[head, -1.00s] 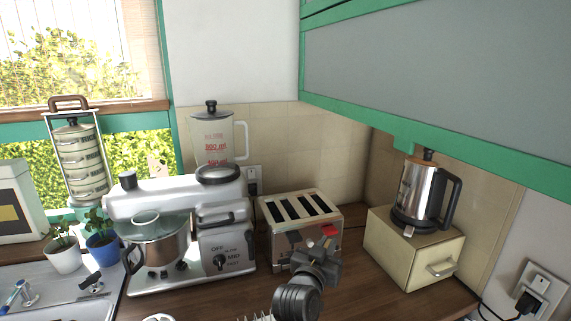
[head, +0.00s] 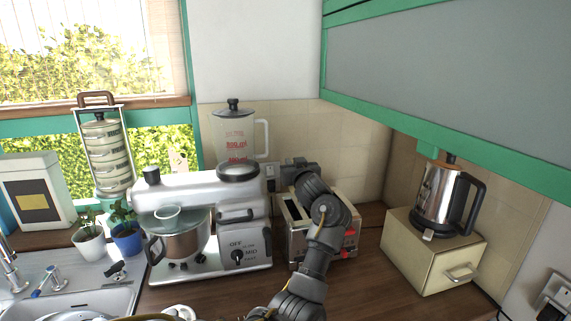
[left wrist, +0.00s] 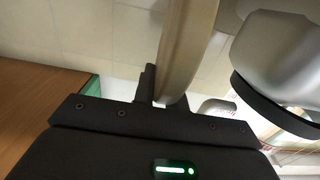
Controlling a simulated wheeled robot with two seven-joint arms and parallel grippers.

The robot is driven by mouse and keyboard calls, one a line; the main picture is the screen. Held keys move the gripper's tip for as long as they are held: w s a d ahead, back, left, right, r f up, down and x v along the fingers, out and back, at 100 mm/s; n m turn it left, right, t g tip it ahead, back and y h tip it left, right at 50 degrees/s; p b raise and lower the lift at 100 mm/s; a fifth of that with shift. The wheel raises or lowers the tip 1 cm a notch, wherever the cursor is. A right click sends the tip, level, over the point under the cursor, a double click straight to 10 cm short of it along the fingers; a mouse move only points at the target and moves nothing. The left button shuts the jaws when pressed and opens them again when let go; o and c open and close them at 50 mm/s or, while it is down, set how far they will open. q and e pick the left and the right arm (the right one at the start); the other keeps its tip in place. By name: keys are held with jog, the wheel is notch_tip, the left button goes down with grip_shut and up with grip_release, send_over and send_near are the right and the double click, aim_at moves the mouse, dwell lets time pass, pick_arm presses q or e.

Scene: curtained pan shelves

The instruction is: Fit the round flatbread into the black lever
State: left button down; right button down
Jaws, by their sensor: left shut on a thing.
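The toaster (head: 298,243) stands on the counter right of the mixer, its slots partly covered by my left arm. Red parts show on its front; I cannot make out a black lever, and my arm hides part of the front. My left gripper (left wrist: 160,98) is shut on a pale beige thing with a curved edge, seen nearly edge-on, which looks like the round flatbread (left wrist: 190,45). In the head view my left wrist (head: 300,172) is above the toaster's back left; the fingers and flatbread are hidden there. My right gripper is not in view.
A silver mixer (head: 190,192) with a bowl stands close left of the toaster. A kettle (head: 440,200) stands on a cream box (head: 425,255) at right. A green-edged cupboard (head: 450,150) hangs above. Some counter is clear between toaster and box.

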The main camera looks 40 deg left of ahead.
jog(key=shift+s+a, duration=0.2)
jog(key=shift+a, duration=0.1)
